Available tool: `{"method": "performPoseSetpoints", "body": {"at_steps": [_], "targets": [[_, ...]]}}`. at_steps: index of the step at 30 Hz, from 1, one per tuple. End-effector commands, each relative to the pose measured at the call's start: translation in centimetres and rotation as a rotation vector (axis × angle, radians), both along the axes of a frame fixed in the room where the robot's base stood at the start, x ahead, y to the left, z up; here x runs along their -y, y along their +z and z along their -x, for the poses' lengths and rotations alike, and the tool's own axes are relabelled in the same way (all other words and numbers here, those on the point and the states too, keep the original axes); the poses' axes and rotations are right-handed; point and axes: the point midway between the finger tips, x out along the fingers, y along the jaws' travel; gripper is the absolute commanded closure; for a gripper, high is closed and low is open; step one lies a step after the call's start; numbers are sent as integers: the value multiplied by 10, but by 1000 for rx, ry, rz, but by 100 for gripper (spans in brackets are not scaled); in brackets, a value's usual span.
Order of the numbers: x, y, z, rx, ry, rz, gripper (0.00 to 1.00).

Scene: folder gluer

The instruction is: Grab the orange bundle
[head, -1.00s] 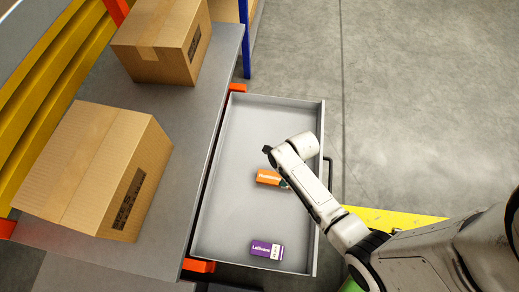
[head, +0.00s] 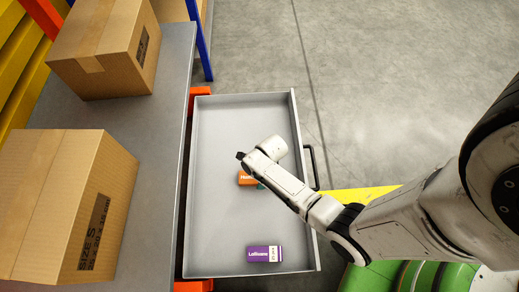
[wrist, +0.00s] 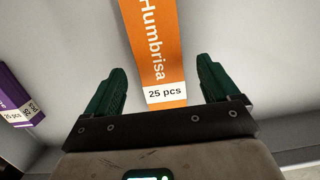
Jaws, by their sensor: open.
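The orange bundle (head: 246,179), labelled "Humbrisa" with a white "25 pcs" band, lies in the open grey drawer. My forearm partly covers it in the head view. In the wrist view the orange bundle (wrist: 160,50) stands out ahead, its near end between the green fingers in the picture. My gripper (wrist: 160,82) is open, one finger on each side of that end, with gaps left and right. Whether the fingers are level with the bundle or above it, I cannot tell. In the head view the fingers are mostly hidden by my arm.
A purple "Lollicana" bundle (head: 264,254) lies near the drawer's front end; it shows at left in the wrist view (wrist: 18,100). The grey drawer (head: 222,118) has raised walls and a black handle (head: 312,167). Two cardboard boxes (head: 62,200) stand on the shelf to the left.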

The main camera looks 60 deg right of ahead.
Motion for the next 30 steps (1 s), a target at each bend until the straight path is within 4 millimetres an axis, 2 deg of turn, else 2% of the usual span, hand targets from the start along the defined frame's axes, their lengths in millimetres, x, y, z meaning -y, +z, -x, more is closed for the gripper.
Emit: {"method": "performPoseSetpoints", "body": {"at_steps": [1, 3, 12, 30], "targets": [[-1, -13, -1, -1, 0, 0, 12], [-1, -20, -2, -1, 0, 0, 12], [-2, -21, -3, 0, 0, 0, 12], [-2, -21, -3, -1, 0, -1, 69]]}}
